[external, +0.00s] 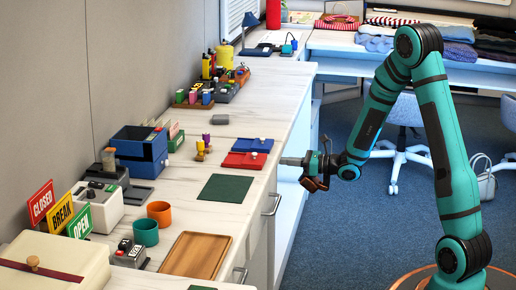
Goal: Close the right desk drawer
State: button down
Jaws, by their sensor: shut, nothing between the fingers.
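The white desk (225,133) runs along the wall with a pale wood-grain top. Its front face carries metal bar handles, a farther one (271,204) and a nearer one (240,273). I cannot tell from this view which drawer is the right one, or how far any drawer stands out. My gripper (285,161) is shut and empty. It points left toward the desk, near its front edge and close to the red and blue flat pieces on top. Contact with the desk cannot be made out.
A red flat piece (243,161) and a blue one (250,145), each with a pale knob, lie near the edge. Blue carpet (345,225) is open beside the desk.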

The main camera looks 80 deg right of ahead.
jog(key=shift+w, duration=0.25)
jog(key=shift+w+r, duration=0.15)
jog(key=shift+w, duration=0.8)
jog(key=shift+r, duration=0.1)
